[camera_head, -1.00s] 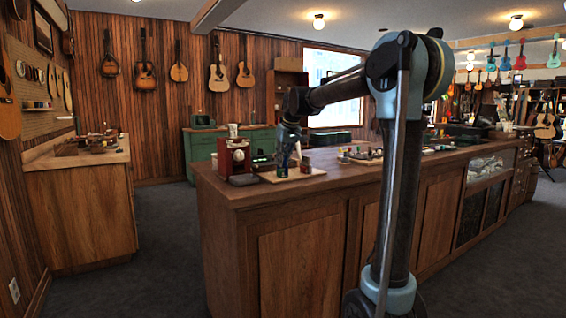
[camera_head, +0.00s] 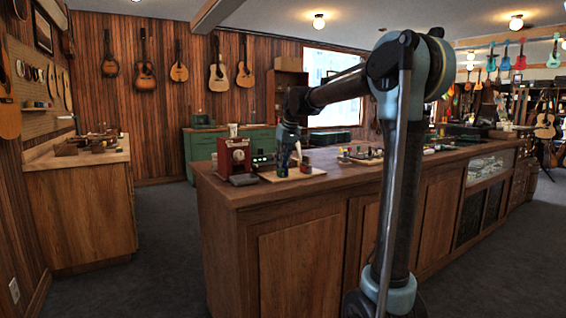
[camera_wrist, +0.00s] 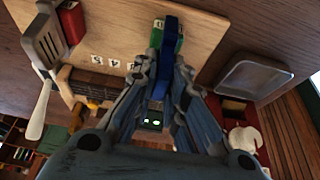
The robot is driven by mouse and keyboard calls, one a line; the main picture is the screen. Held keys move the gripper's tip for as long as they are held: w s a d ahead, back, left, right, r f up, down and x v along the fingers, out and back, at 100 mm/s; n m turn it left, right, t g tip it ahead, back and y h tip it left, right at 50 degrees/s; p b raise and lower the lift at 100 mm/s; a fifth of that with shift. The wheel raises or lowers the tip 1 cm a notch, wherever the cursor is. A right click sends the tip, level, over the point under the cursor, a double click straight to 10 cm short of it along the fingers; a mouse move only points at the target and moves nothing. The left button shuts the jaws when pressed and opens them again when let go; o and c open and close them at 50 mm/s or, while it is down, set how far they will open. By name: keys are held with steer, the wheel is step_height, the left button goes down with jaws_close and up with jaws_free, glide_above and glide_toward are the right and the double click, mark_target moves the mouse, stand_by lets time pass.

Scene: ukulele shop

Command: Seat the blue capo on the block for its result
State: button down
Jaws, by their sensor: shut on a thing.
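The blue capo (camera_wrist: 173,38) shows at the top centre of the wrist view, between the fingertips of my gripper (camera_wrist: 163,75). My gripper is shut on it. A green block (camera_wrist: 157,36) stands right behind the capo on a pale board (camera_wrist: 118,22). I cannot tell whether capo and block touch. In the body view my gripper (camera_head: 285,158) is low over the board, at the green block (camera_head: 282,171); the capo is too small there to make out clearly. The board bears small number labels.
A red block (camera_wrist: 72,22) stands on the same board. A grey metal pan (camera_wrist: 250,75) lies beside the board, near the red machine (camera_head: 234,156). A white-handled slotted tool (camera_wrist: 42,55) is at the wrist view's left. More small items crowd the counter to the right.

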steer(key=shift+f, duration=0.5)
steer(key=c, duration=1.9)
jaws_free()
steer(key=shift+v, duration=5.5)
steer(key=shift+s, duration=0.1)
steer(key=s+d+f+m+h, duration=0.1)
steer(key=s+d+f+m, duration=0.1)
steer(key=s+d+f, duration=0.7)
steer(key=s+d+f+m, duration=0.1)
steer(key=s+d+f, duration=0.55)
steer(key=s, duration=0.35)
steer(key=s+d+f+m, duration=0.1)
steer(key=s+d+f, duration=0.1)
steer(key=s+f, duration=0.4)
steer(key=s+d+f+m+g+h, duration=0.1)
steer(key=s+d+f, duration=0.1)
steer(key=s+f, duration=0.4)
steer(key=s+d+f+m, duration=0.1)
steer(key=s+d+f, duration=0.1)
steer(key=s+f, duration=0.4)
steer(key=shift+d+f+m, duration=0.15)
steer(key=shift+f, duration=0.7)
steer(key=shift+d+f+m, duration=0.15)
steer(key=shift+d+f, duration=0.05)
steer(key=shift+f, duration=0.6)
